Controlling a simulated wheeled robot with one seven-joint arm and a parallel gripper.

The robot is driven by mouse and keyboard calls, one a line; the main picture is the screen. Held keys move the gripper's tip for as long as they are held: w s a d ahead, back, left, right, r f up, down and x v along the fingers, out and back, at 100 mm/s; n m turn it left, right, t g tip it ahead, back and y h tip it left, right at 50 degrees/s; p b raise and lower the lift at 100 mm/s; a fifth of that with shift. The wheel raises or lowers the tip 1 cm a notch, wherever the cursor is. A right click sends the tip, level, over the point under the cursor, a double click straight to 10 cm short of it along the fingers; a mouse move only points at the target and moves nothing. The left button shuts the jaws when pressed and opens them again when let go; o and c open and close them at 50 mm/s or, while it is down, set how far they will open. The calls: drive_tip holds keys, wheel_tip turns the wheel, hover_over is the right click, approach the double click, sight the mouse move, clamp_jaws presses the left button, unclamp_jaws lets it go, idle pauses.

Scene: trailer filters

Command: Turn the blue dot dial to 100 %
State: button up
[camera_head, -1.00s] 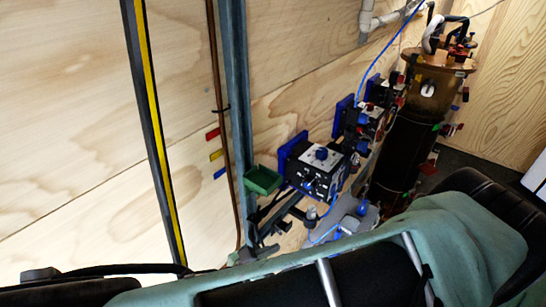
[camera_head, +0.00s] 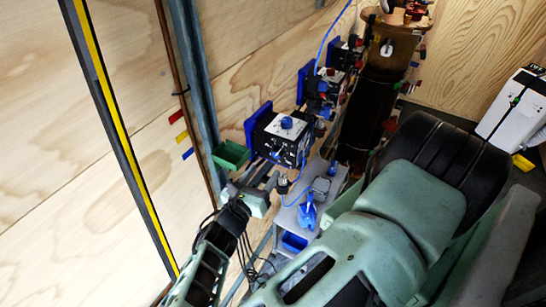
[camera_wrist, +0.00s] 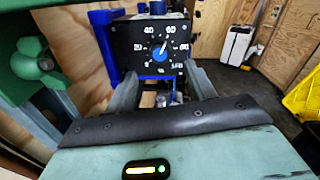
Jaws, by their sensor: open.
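The blue dot dial (camera_wrist: 158,54) sits on the front face of a black control box (camera_wrist: 122,42) in the wrist view. A ring of white numbers surrounds it, and its white pointer looks to be between 40 and 60. The dial shows small in the head view (camera_head: 276,154). My gripper (camera_wrist: 162,80) is open and empty, its fingers spread left and right below and in front of the dial, apart from it. In the head view, my gripper (camera_head: 265,178) is just in front of the box, at its lower left.
A second blue knob (camera_head: 287,122) is on top of the box. Blue hoses and a grey shelf (camera_head: 300,215) with fittings lie below. A copper-topped cylinder (camera_head: 372,105) stands behind right. A white unit (camera_head: 514,107) stands far right.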

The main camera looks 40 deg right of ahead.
sight(276, 155)
drive_tip(key=x, duration=0.7)
drive_tip(key=shift+w+d, duration=0.1)
drive_tip(key=c, duration=1)
